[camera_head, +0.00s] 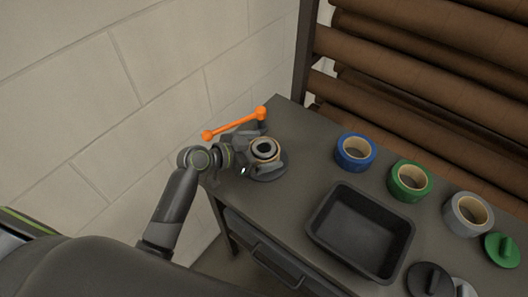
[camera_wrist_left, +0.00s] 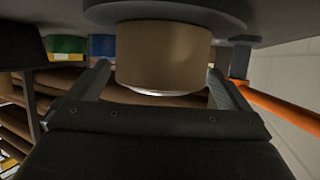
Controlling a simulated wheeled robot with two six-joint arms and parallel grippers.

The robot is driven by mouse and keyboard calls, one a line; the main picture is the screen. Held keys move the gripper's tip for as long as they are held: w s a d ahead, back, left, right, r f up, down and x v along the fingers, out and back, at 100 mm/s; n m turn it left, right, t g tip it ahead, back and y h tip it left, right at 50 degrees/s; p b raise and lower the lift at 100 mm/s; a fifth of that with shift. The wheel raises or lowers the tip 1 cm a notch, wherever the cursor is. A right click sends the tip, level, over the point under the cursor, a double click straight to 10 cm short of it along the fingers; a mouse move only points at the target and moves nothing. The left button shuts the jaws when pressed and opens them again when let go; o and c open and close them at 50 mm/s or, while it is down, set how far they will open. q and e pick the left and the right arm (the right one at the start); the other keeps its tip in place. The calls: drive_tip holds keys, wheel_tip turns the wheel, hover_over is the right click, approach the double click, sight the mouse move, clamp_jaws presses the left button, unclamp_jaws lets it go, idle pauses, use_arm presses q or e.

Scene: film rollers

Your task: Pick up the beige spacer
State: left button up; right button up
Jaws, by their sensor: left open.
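The beige spacer (camera_head: 265,146) is a tan ring around a dark core, on a dark round base at the table's far left end. In the left wrist view, which is upside down, the spacer (camera_wrist_left: 165,52) fills the middle, with a thin white rim at its lower edge in the picture. My left gripper (camera_head: 247,162) is open beside the spacer. Its two fingers (camera_wrist_left: 158,82) reach toward the spacer's left and right sides, and a gap shows at the left finger. Whether the right one touches is unclear. My right gripper is out of view.
An orange lever (camera_head: 235,124) stands just behind my gripper and the spacer. A black bin (camera_head: 333,238) is to the right. Blue tape (camera_head: 344,158), green tape (camera_head: 398,194) and grey tape (camera_head: 456,226) rolls line the table's back. Bare tabletop lies between base and bin.

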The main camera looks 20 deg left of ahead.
use_arm(q)
drive_tip(key=c, duration=1.1)
